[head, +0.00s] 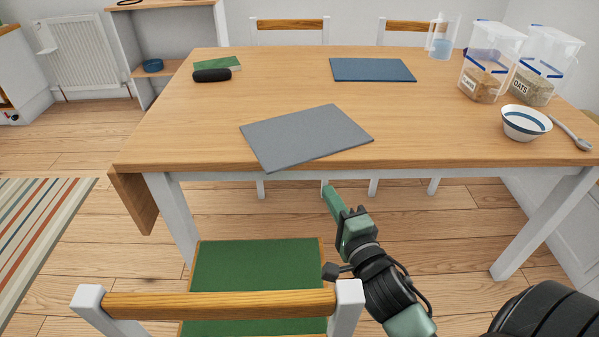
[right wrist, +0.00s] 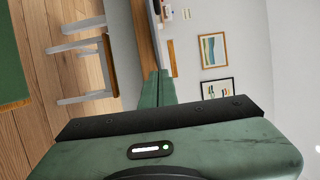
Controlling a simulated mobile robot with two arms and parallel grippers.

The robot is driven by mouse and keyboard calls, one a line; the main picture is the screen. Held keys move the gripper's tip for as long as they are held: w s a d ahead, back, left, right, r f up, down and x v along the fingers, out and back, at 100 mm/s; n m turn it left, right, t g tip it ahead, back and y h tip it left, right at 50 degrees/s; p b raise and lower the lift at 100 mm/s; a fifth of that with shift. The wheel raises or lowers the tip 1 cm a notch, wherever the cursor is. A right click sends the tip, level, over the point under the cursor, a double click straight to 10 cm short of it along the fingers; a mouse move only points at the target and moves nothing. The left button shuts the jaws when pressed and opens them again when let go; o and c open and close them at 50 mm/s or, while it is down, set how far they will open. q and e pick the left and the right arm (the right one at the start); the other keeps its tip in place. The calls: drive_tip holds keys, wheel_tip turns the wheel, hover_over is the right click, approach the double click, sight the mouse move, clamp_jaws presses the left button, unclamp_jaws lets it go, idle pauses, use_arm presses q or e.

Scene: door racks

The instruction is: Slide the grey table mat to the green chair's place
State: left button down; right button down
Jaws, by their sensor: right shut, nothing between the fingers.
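The grey table mat (head: 306,136) lies flat and slightly turned on the wooden table, near its front edge. The green chair (head: 256,268) stands in front of the table at the bottom of the head view, its green seat below the mat's left part and its wooden backrest nearest me. My right gripper (head: 329,191) is shut and empty, just in front of the table's front edge, below and right of the mat, not touching it. In the right wrist view its green fingers (right wrist: 157,88) are together. My left gripper is not in view.
A blue mat (head: 373,70) lies at the table's far side. A green book (head: 217,63) and a dark case (head: 212,75) lie at the back left. A bowl (head: 526,123), a spoon (head: 570,132) and food containers (head: 484,82) stand at the right. The table middle is clear.

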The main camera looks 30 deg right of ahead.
approach(298, 164)
drive_tip(key=w+d, duration=0.3)
drive_tip(key=w, duration=0.1)
drive_tip(key=shift+w+a, duration=1.15)
drive_tip(key=shift+w, duration=0.05)
